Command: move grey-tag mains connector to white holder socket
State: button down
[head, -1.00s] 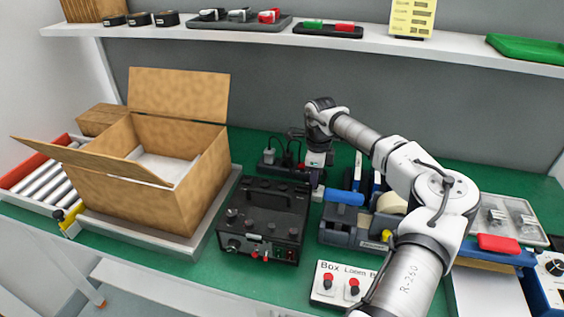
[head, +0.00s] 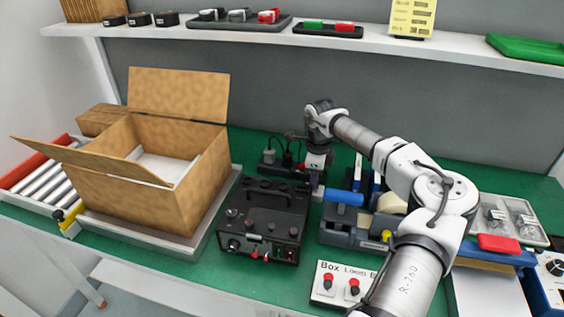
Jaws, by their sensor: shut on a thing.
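My gripper (head: 316,179) points down just right of a black power strip (head: 284,171), behind the black control box. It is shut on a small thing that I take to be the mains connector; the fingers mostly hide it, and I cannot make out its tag. A small pale block (head: 318,195), perhaps the white holder, shows right under the fingertips. I cannot tell whether the held connector touches it. A grey plug (head: 269,156) and a black plug (head: 287,159) with dark cables stand in the power strip.
A black control box (head: 264,220) stands close in front, with an open cardboard box (head: 150,185) to its left. A blue-grey tape dispenser (head: 352,232) and blue items crowd the right side. A switch panel (head: 340,285) lies at the front edge. A shelf (head: 300,38) runs above.

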jog(key=shift+f, duration=0.2)
jog(key=c, duration=1.1)
grip_release()
